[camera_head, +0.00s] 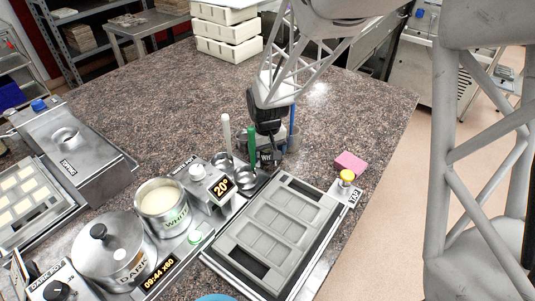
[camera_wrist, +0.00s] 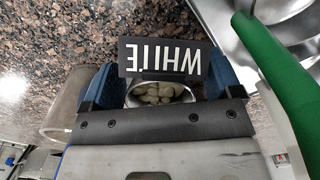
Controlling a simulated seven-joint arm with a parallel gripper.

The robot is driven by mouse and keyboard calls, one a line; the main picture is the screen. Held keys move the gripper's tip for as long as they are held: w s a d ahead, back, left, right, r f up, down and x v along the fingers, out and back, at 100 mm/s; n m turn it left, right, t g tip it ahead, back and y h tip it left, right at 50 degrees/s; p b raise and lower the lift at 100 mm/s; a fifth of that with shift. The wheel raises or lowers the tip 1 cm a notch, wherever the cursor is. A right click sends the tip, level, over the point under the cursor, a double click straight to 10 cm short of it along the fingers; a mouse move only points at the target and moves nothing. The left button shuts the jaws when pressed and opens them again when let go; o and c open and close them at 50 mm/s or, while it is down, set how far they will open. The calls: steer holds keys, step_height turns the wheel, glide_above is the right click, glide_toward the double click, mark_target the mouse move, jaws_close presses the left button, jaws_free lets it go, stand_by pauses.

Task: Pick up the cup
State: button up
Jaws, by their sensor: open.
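A small metal cup (camera_wrist: 160,93) filled with pale pieces shows in the wrist view. A black label reading WHITE (camera_wrist: 165,61) stands at its far side. The same label shows in part in the head view (camera_head: 267,158), where my arm hides most of the cup. My gripper (camera_wrist: 161,75) is open, with one blue finger on each side of the cup and label. I cannot tell whether the fingers touch the cup. In the head view my gripper (camera_head: 268,150) is low over the counter behind the mould tray.
A green handle (camera_wrist: 275,70) stands close by at right in the wrist view. Two small metal bowls (camera_head: 245,179) sit left of my gripper in the head view. The mould tray (camera_head: 232,247), a pink block (camera_head: 350,161) and a WHITE pot (camera_head: 161,205) are nearby.

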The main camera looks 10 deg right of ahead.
steer(key=shift+c, duration=0.5)
steer(key=c, duration=1)
steer(key=shift+r, duration=0.15)
step_height(320, 180, up, 18)
steer(key=shift+f, duration=0.1)
stand_by(0.3)
steer(key=shift+r, duration=2.5)
steer(key=shift+a, duration=0.1)
